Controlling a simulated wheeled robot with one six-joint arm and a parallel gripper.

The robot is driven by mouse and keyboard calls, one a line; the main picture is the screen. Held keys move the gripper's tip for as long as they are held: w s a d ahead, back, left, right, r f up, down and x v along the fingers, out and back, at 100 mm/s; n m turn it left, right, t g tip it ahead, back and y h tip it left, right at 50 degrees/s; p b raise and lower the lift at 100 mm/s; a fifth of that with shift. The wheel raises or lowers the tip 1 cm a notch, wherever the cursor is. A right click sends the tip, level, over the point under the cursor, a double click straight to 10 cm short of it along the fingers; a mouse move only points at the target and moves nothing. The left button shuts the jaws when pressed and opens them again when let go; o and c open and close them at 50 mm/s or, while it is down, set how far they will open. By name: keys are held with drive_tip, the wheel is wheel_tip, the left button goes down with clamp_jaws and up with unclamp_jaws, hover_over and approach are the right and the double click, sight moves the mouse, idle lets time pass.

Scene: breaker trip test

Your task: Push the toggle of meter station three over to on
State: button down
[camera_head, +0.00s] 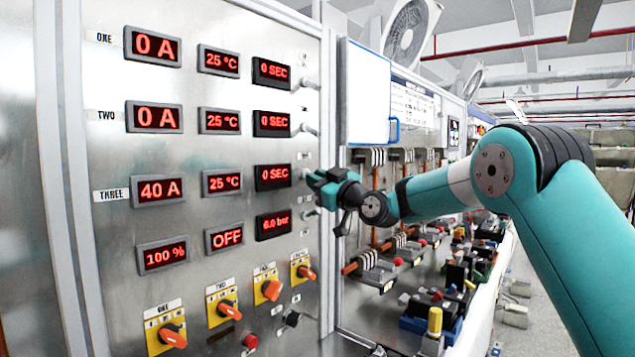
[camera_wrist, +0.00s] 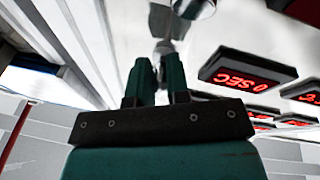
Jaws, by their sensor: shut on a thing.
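The row labelled THREE (camera_head: 111,195) on the grey metal panel (camera_head: 95,260) reads 40 A, 25 °C and 0 SEC in red. My gripper (camera_head: 313,180) is at the right end of this row, close to the panel face. It is shut on the toggle of meter station three, which its fingers mostly hide in the head view. In the wrist view, my gripper's two dark green fingers (camera_wrist: 158,82) point at the panel, with a small grey lever (camera_wrist: 163,47) at their tips. Whether the toggle is tilted cannot be told.
Toggles of row one (camera_head: 310,84) and row two (camera_head: 308,130) stick out above my gripper; another toggle (camera_head: 310,212) is just below. Orange rotary knobs (camera_head: 172,336) line the panel's bottom. A bench with breakers (camera_head: 430,300) lies to the right under my arm.

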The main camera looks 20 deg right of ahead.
drive_tip(key=shift+s+r+g+h+p, duration=0.1)
drive_tip(key=shift+r+g+h+p, duration=0.55)
drive_tip(key=shift+g, duration=0.35)
drive_tip(key=r+g+h+p, duration=0.1)
drive_tip(key=g+p, duration=0.1)
drive_tip(key=p, duration=0.1)
drive_tip(key=shift+r+n, duration=0.1)
drive_tip(key=shift+n, duration=0.2)
drive_tip(key=g+p, duration=0.1)
drive_tip(key=g+h+p, duration=0.1)
drive_tip(key=p, duration=0.1)
drive_tip(key=shift+r+h, duration=0.25)
drive_tip(key=shift+r, duration=0.05)
drive_tip(key=shift+g+p, duration=0.5)
drive_tip(key=shift+p, duration=0.3)
drive_tip(key=shift+h, duration=0.3)
drive_tip(key=c, duration=1.1)
unclamp_jaws()
drive_tip(key=shift+a, duration=0.1)
drive_tip(key=shift+f, duration=0.1)
